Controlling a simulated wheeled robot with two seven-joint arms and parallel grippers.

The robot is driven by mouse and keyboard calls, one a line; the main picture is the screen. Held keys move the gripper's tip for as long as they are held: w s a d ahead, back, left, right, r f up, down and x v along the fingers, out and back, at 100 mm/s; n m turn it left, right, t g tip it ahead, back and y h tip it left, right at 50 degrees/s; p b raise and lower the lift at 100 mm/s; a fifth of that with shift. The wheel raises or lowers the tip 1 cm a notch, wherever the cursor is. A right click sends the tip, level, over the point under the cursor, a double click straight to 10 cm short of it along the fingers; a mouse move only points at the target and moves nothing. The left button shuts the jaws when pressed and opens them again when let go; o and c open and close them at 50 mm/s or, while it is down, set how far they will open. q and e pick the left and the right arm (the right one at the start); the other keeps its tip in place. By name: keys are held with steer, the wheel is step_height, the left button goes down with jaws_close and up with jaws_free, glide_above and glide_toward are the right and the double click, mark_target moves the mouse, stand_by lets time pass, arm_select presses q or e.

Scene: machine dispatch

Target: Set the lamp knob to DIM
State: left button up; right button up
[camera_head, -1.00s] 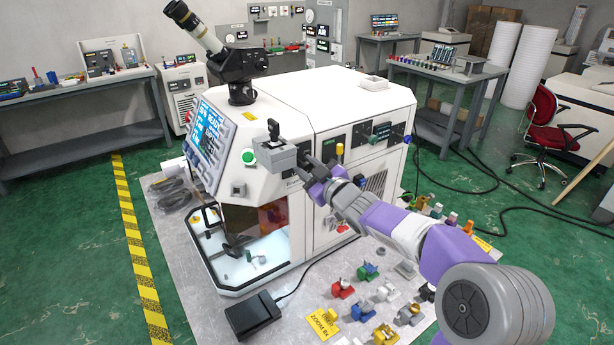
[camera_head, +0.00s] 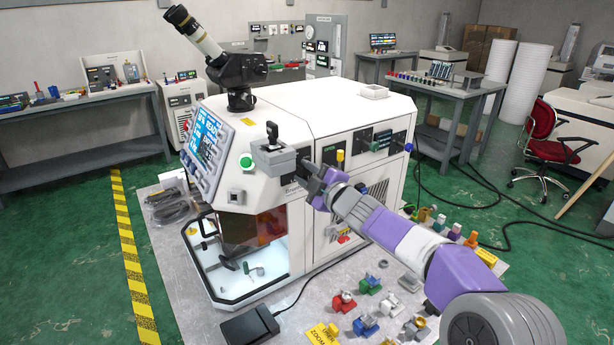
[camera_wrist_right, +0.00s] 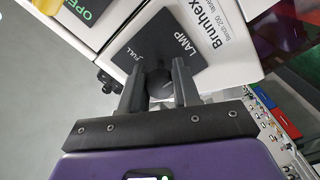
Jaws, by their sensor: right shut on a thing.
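The lamp knob (camera_wrist_right: 158,83) is a dark round knob on a dark plate (camera_wrist_right: 150,42) marked LAMP and FULL, on the white machine's side. It shows in the right wrist view between the two grey fingers of my right gripper (camera_wrist_right: 157,88), which is shut on it. In the head view my right gripper (camera_head: 309,175) is at the machine's side panel and hides the knob. I see no DIM mark; part of the plate is covered by the fingers and knob. The knob's exact pointing cannot be told. My left gripper is not in view.
The white machine (camera_head: 310,105) stands on a grey mat. A grey joystick box (camera_head: 274,158) juts out just left of my right gripper. A black foot pedal (camera_head: 249,326) and several coloured small parts lie in front. Green floor is free on the left.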

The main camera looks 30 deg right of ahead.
stand_by(0.3)
steer(key=o, duration=1.1)
steer(key=shift+c, duration=0.2)
steer(key=s, duration=0.7)
steer(key=shift+s+d+p, duration=0.3)
steer(key=shift+p, duration=0.05)
